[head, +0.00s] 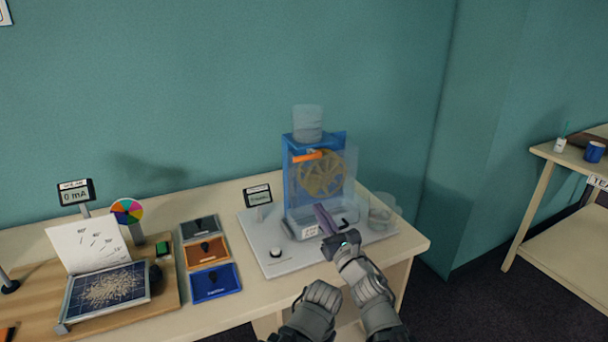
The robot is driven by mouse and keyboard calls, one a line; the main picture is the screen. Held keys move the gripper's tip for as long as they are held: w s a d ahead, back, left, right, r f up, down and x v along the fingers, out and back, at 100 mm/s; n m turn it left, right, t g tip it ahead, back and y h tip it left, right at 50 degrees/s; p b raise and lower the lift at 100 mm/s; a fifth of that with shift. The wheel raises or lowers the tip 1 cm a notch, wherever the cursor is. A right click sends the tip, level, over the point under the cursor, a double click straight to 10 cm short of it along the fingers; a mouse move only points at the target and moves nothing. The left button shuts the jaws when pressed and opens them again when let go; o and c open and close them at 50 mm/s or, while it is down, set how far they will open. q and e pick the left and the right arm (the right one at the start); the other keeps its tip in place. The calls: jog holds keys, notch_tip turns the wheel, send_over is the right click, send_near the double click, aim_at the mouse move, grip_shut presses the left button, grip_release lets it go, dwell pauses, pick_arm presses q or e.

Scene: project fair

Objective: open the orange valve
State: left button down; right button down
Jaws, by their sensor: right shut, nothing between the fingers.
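The orange valve (307,155) is a small orange bar near the top of a blue-framed clear box (290,180), in front of a brown toothed wheel (320,175). It lies nearly level, tilted slightly up to the right. My right gripper (322,213) is shut and empty, in front of the box's lower part. It is below the valve and apart from it, its fingers pointing up and left.
A clear container (308,122) tops the box, and a clear cup (382,213) stands right of it. A small sign (258,195) and a white knob (276,253) are left. Coloured panels (210,250) and a solar panel (108,289) lie farther left.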

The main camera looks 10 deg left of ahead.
aim_at(307, 157)
jog(key=w+a+r+p, duration=0.5)
jog(key=w+r+p, duration=0.1)
jog(key=w, duration=0.2)
jog(key=shift+a+r, duration=0.2)
jog(key=shift+d+p, duration=0.1)
jog(key=shift+p, duration=0.2)
dwell(0.4)
